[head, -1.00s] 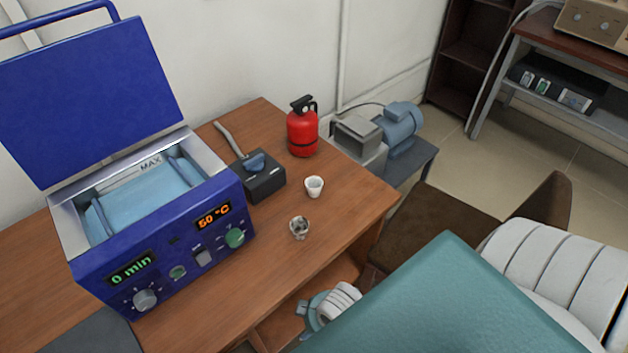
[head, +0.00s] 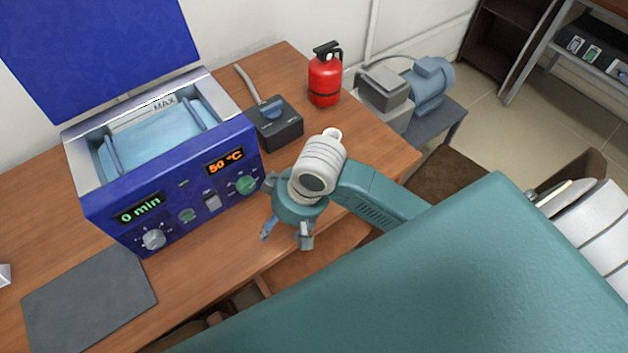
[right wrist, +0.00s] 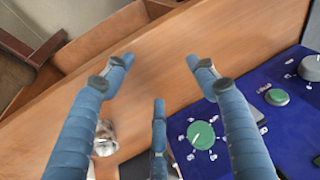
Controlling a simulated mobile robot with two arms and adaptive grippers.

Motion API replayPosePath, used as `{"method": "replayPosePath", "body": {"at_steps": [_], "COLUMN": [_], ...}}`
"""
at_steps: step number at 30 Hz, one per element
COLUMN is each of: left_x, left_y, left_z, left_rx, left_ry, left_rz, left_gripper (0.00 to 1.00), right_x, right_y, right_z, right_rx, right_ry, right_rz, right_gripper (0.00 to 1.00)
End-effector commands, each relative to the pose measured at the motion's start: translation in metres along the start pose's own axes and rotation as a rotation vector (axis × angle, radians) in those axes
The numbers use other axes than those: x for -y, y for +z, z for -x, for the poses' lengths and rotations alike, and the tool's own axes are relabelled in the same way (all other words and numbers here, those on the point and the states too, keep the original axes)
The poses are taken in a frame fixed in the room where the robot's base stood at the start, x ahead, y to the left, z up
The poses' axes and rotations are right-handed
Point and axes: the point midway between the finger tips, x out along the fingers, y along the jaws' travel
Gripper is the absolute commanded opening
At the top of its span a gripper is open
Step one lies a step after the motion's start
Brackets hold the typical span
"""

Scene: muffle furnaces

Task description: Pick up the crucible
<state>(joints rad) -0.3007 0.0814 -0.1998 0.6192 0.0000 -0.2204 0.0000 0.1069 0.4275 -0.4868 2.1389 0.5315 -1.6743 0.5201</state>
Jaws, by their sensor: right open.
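The white cup-shaped crucible (head: 333,133) shows only as a rim behind my right wrist in the head view; the rest is hidden. My right gripper (head: 285,237) is open and empty above the table's front edge, in front of the furnace's right end. Its spread blue fingers also show in the right wrist view (right wrist: 160,72). My left gripper is out of view.
A black switch box (head: 277,128) and a red extinguisher (head: 324,78) stand behind my gripper on the wooden table (head: 385,140). A grey mat (head: 90,295) lies front left.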

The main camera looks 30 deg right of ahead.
Motion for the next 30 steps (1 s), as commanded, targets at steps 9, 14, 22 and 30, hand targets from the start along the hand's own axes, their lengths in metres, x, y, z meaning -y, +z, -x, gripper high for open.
{"method": "replayPosePath", "body": {"at_steps": [9, 14, 22, 30], "left_x": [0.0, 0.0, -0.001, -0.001], "left_y": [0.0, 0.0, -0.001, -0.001], "left_z": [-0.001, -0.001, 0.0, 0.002], "left_rx": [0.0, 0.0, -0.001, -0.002], "left_ry": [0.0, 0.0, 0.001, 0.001], "left_rz": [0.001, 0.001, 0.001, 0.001], "left_gripper": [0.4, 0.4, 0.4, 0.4], "right_x": [-0.067, -0.099, -0.117, -0.124], "right_y": [-0.057, -0.073, -0.075, -0.067], "right_z": [0.049, 0.079, 0.083, 0.046], "right_rx": [0.143, 0.179, 0.2, 0.196], "right_ry": [0.159, 0.227, 0.258, 0.256], "right_rz": [-0.212, -0.356, -0.441, -0.438], "right_gripper": [0.58, 0.58, 0.58, 0.58]}}
